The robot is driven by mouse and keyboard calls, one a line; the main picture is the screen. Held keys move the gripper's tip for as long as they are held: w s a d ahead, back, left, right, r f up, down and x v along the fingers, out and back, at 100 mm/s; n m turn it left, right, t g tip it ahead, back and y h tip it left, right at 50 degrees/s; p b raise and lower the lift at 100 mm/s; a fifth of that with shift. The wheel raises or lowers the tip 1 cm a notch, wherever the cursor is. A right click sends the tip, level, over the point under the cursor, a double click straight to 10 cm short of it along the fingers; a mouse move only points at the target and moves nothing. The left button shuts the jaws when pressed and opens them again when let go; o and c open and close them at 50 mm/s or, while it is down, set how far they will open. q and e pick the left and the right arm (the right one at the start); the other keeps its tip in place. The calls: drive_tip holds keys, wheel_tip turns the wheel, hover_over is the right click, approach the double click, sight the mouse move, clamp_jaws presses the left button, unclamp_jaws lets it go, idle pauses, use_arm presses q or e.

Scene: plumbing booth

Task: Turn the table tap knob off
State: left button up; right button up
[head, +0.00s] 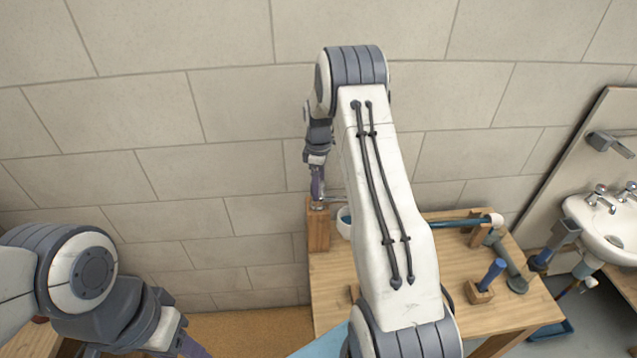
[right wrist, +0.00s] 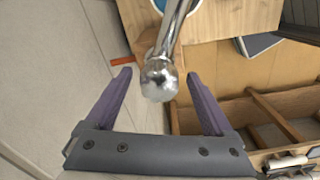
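The table tap (head: 319,205) stands on a wooden block (head: 318,230) at the table's back left corner; it is small in the head view. In the right wrist view its round chrome knob (right wrist: 159,79) and chrome spout show close up. My right gripper (head: 318,190) is above the tap. The right wrist view shows my right gripper (right wrist: 158,76) open, a purple finger on each side of the knob with a gap on both sides. My left gripper (head: 190,348) is at the lower edge of the head view, its fingertips cut off.
The wooden table (head: 465,300) holds a white bowl (head: 344,222) by the tap, a blue-green pipe (head: 460,222) and a blue-handled piece (head: 492,272) in a wooden block. A white sink (head: 610,235) is at the right. A block wall (head: 240,160) stands close behind.

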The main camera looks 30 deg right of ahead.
drive_tip(key=c, duration=1.2)
drive_tip(key=shift+m, duration=0.4)
drive_tip(key=m+b, duration=0.1)
drive_tip(key=m, duration=0.2)
drive_tip(key=m+b, duration=0.1)
drive_tip(key=m, duration=0.3)
drive_tip(key=shift+a+m, duration=0.1)
drive_tip(key=shift+m, duration=0.2)
drive_tip(key=m, duration=0.4)
drive_tip(key=shift+b, duration=0.3)
drive_tip(key=shift+a+m, duration=0.1)
drive_tip(key=shift+m, duration=2.2)
